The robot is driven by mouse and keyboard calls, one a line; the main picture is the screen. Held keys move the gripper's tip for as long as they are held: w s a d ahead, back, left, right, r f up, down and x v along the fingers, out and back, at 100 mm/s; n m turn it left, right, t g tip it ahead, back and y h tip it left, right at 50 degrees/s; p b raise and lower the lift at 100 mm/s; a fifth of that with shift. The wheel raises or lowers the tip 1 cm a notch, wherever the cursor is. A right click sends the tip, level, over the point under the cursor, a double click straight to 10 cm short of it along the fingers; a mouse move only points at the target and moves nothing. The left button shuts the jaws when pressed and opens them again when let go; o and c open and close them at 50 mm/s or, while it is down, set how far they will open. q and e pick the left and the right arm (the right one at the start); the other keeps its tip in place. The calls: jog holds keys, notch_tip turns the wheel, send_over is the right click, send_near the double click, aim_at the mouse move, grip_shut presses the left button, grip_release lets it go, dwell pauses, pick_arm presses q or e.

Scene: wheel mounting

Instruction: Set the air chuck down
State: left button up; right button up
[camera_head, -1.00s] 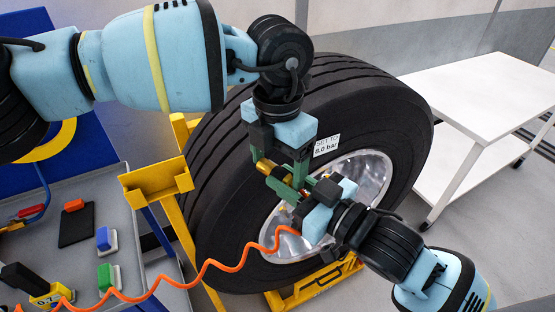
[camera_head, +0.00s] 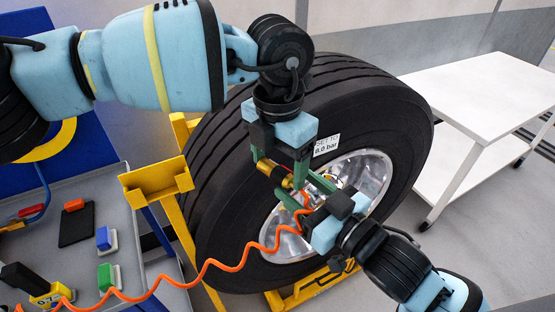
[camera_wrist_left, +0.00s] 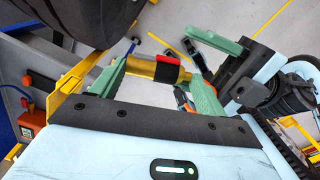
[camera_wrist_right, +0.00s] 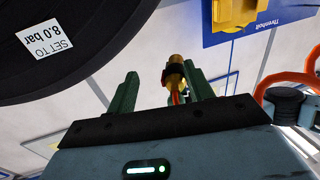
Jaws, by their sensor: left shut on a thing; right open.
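The brass air chuck (camera_head: 284,181) with a black band is between the green fingers of my left gripper (camera_head: 278,173), which is shut on it in front of the tyre. In the left wrist view the chuck (camera_wrist_left: 158,68) lies across the fingers, with a red part at one end. My right gripper (camera_head: 306,192) is open and empty, just below and right of the chuck. In the right wrist view the chuck (camera_wrist_right: 176,72) shows beyond and between the open fingers (camera_wrist_right: 163,88). The orange coiled hose (camera_head: 213,263) runs from the chuck area down to the lower left.
The big wheel (camera_head: 222,190) stands upright behind both grippers, with a "SET TO 8.0 bar" label. A yellow stand (camera_head: 160,182) is at its left. A grey tray table (camera_head: 135,238) at left holds coloured blocks and a yellow gauge (camera_head: 48,296). A white table (camera_head: 480,95) at right is bare.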

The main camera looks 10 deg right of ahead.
aim_at(277, 182)
jog(key=s+d+f+m+t+h, duration=0.3)
jog(key=d+f+m+h, duration=0.3)
jog(key=d, duration=0.6)
notch_tip(277, 182, down, 2)
jog(key=h, duration=0.3)
jog(key=shift+s+d+f+m+h, duration=0.15)
jog(key=shift+m+h, duration=0.15)
jog(key=shift+h, duration=0.1)
pick_arm(q)
jog(key=shift+g, duration=0.4)
jog(key=f+b, duration=0.2)
jog(key=f, duration=0.3)
jog(key=shift+w+f, duration=0.2)
pick_arm(e)
jog(key=w+a+f+n+y, duration=0.2)
jog(key=w+a+f+y, duration=0.1)
jog(key=f, duration=0.5)
jog(key=shift+w+a+f, duration=0.3)
jog(key=shift+w+a, duration=0.6)
jog(key=shift+a, duration=0.25)
